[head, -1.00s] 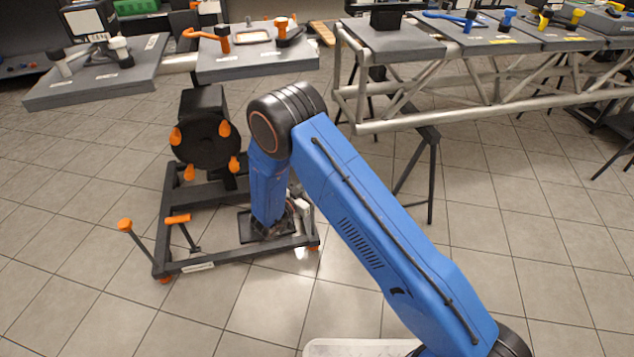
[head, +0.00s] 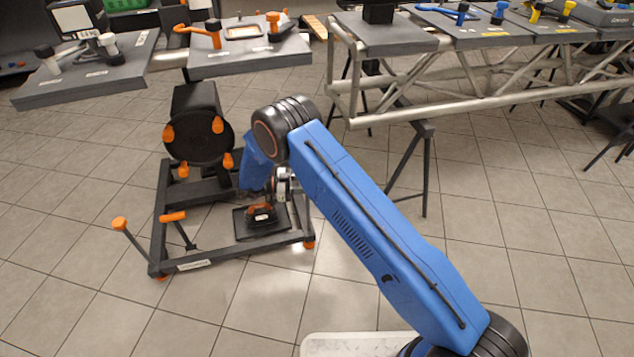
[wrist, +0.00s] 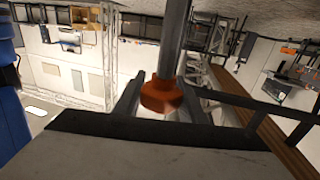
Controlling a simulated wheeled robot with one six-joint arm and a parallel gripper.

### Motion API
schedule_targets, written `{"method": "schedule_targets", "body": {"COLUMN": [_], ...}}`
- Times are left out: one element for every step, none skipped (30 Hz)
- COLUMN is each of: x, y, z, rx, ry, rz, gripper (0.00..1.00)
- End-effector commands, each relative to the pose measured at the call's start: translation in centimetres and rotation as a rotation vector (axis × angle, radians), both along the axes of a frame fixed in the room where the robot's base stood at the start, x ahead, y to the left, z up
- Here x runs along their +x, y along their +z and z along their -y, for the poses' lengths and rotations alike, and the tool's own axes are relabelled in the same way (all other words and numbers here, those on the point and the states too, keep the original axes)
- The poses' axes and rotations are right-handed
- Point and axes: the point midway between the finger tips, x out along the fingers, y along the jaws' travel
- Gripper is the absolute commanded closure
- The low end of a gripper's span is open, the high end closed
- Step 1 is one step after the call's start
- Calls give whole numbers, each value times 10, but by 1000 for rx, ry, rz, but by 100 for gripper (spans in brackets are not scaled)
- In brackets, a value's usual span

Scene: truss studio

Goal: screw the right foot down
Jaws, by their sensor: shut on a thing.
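In the head view a low dark frame (head: 230,256) stands on the tiled floor. An orange foot (head: 308,244) shows under its front right corner. My gripper sits low over the right half of the frame, by a black plate with an orange patch (head: 262,210); its fingers are too small to make out there. In the wrist view my gripper (wrist: 160,98) is shut on an orange foot-like piece (wrist: 161,95) at the end of a grey shaft (wrist: 174,40). I cannot tell from the views which foot this is.
A black round drum (head: 200,138) with several orange knobs stands at the back of the frame. Orange-capped levers (head: 119,224) rise at its left. Grey tabletops (head: 250,55) and a metal truss (head: 460,95) lie behind.

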Motion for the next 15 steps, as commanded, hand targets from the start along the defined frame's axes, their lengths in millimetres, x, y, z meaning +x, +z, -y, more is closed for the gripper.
{"method": "schedule_targets", "body": {"x": [0, -1, -1, -1, -1, -2, -2, -2, -2, -2, -2, -2, -2, -2, -2], "y": [0, 0, 0, 0, 0, 0, 0, 0, 0, 0, 0, 0, 0, 0, 0], "z": [1, 1, 1, 1, 1, 1, 1, 1, 1, 2, 2, 2, 2, 2, 2], "rx": [-1, -1, -1, -1, -1, -1, -1, -1, -1, -1, -1, -1, -1, -1, -1], "ry": [-17, -26, -34, -40, -45, -50, -53, -56, -58, -60, -61, -61, -61, -61, -61], "rz": [-1, 0, 0, 0, 0, 0, 0, 0, 0, 0, 0, 0, 0, 0, 0], "gripper": [86, 86, 86, 86, 86, 86, 86, 86, 86, 86, 86, 86, 86, 86, 86]}}
